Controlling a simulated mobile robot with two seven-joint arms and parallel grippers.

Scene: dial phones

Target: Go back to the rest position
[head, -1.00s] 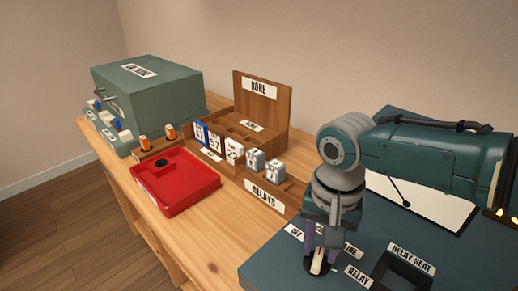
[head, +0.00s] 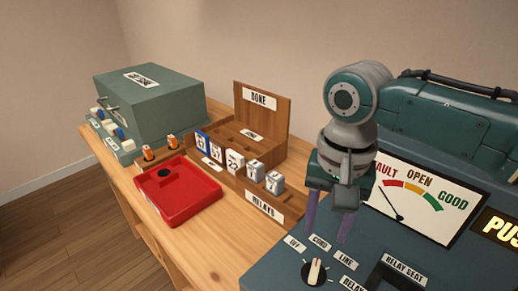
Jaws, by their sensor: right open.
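My right gripper (head: 328,218) is open and empty, pointing down above the teal console (head: 270,268). Its purple fingers are apart, behind and above a black rotary knob with a white pointer (head: 314,271), and it appears clear of the knob. Labels OFF, CORD and LINE surround the knob, with another label partly cut off. My left gripper is not in view.
A relay seat (head: 400,278) lies right of the knob. A relay rack (head: 262,207), a DONE box (head: 262,110), a red tray (head: 180,195) and a green-grey machine (head: 155,95) occupy the wooden table.

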